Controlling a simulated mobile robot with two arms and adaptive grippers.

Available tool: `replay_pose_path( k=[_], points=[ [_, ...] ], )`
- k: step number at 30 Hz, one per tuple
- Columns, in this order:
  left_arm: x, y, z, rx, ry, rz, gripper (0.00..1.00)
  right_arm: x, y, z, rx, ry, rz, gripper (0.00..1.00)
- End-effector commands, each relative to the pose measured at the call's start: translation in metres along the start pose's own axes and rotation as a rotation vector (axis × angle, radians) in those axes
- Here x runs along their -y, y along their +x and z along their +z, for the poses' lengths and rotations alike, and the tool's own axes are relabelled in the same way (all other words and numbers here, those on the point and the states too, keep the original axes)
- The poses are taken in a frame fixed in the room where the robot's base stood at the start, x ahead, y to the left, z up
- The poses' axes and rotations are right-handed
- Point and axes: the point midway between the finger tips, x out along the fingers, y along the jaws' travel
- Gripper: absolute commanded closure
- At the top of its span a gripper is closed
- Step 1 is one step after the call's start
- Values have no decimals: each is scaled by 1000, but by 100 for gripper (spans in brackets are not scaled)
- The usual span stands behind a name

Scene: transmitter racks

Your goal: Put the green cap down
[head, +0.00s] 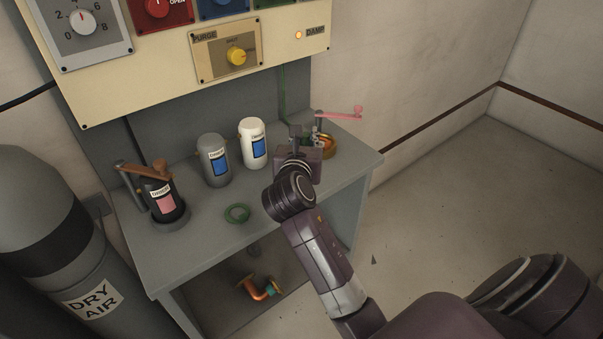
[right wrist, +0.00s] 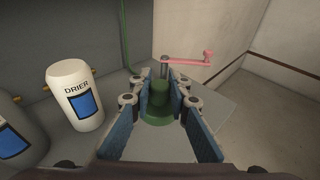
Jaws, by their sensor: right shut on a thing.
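The green cap (right wrist: 157,105) is between the blue-padded fingers of my right gripper (right wrist: 158,88) in the right wrist view. It has a narrower top and a wide round base, and it stands roughly upright. My right gripper (head: 307,138) is shut on it over the right back part of the grey bench (head: 205,239). In the head view my gripper and wrist hide the cap. I cannot tell whether its base touches the bench top. My left gripper is not in view.
A white drier canister (head: 253,143) and a grey one (head: 214,160) stand left of the gripper. A clamped dark canister (head: 163,200) is at the left. A pink crank (head: 342,114) and brass piece (head: 329,147) are at the right.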

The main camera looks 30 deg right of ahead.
Motion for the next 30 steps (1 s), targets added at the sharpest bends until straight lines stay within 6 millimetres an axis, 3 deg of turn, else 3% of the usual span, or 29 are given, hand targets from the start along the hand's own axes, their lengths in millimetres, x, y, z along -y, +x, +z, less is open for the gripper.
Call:
replay_pose_path(
  k=[1,3,8,14,22,30],
  points=[
    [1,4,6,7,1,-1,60,0,3,-18,-4,-3,-2,100],
    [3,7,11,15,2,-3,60,0,7,-35,-4,-3,-1,100],
    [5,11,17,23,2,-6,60,0,12,-62,-1,-1,1,100],
    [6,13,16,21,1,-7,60,0,15,-74,2,0,0,100],
    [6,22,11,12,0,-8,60,-1,22,-111,0,-2,0,100],
    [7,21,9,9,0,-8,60,-1,23,-112,2,1,0,100]
  ],
)
